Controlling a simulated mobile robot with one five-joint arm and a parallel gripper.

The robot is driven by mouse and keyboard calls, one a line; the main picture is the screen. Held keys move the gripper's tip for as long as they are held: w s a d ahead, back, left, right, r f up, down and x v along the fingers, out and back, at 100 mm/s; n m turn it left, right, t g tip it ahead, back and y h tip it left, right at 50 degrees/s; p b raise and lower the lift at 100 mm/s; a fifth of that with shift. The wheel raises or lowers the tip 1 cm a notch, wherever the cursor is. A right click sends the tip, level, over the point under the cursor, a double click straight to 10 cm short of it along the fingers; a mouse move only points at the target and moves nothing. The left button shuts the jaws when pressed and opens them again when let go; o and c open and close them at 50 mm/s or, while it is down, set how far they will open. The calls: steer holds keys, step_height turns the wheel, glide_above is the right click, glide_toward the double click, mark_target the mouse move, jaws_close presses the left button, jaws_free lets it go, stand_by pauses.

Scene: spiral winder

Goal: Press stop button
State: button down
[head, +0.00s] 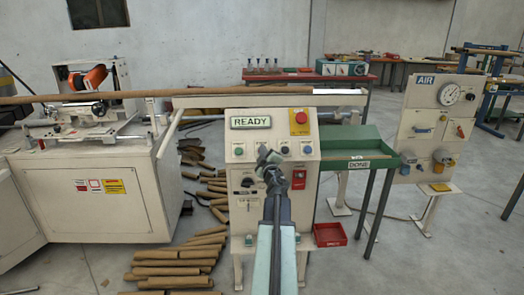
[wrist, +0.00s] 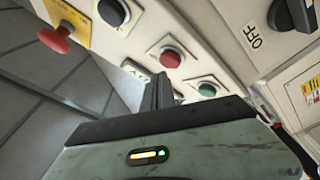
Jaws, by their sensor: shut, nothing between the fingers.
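The control panel (head: 230,200) carries a row of round buttons under a READY display (head: 251,122). In the wrist view a red round button (wrist: 171,57) with a dark collar sits between a dark knob (wrist: 115,12) and a green button (wrist: 207,89). No legible STOP label shows. My gripper (head: 268,158) is in front of the button row in the head view and hides part of it, including the red button. In the wrist view my shut, empty fingers (wrist: 158,84) point just below the red button. I cannot tell if they touch the panel.
A red mushroom button (head: 301,117) on a yellow plate, also in the wrist view (wrist: 55,40), sits above the row. A red switch (head: 299,179) is below it. A green DONE tray (head: 362,153) stands right. Brown tubes (head: 175,268) lie on the floor at left.

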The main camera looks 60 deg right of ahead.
steer(key=s+a+r+p, duration=0.2)
steer(key=a+r+p, duration=0.1)
steer(key=shift+s, duration=0.1)
stand_by(0.5)
stand_by(0.6)
